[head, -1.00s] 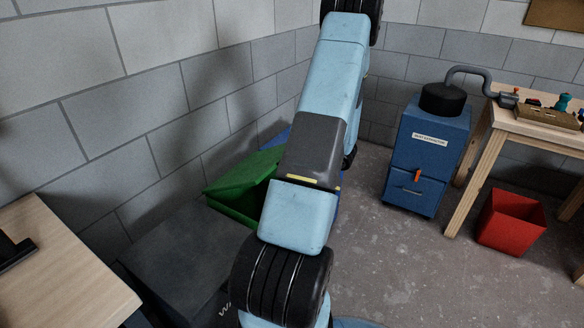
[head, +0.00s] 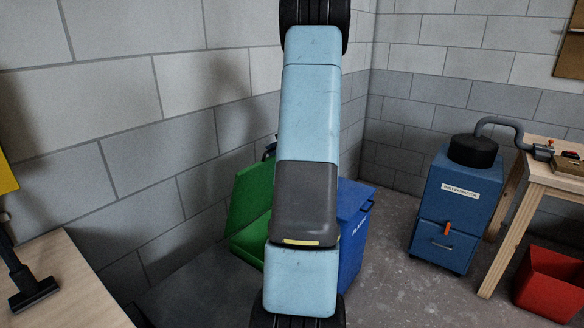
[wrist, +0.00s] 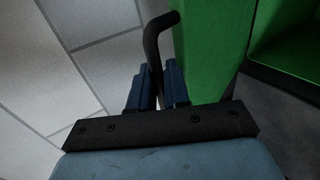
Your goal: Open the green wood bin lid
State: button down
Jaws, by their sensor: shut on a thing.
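The green wood bin's lid (head: 252,192) is raised and tilted steeply up toward the wall, left of my arm in the head view. The green bin's body (head: 246,250) shows below it, partly hidden by my arm. In the wrist view, my gripper (wrist: 156,78) is shut on a black bar handle (wrist: 152,48), with blue fingers on either side. The green lid (wrist: 205,50) is beside the handle, and part of the open green bin (wrist: 287,40) shows at the upper right. In the head view my gripper is mostly hidden behind my arm.
A blue bin (head: 352,235) stands right beside the green one. A blue dust extractor cabinet (head: 445,215), a wooden workbench (head: 545,178) and a red bin (head: 550,285) are at the right. A wooden table (head: 60,285) is at the left. Grey block walls stand close behind.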

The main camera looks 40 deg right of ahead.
jog(key=w+a+r+g, duration=0.1)
jog(key=w+a+r, duration=0.1)
jog(key=w, duration=1.6)
jog(key=shift+g, duration=0.4)
jog(key=shift+a, duration=0.1)
jog(key=c, duration=1.3)
grip_release()
jog(key=shift+a, duration=0.1)
jog(key=shift+c, duration=0.2)
jog(key=v, duration=1.3)
jog(key=shift+s+r, duration=0.15)
jog(key=shift+s, duration=0.2)
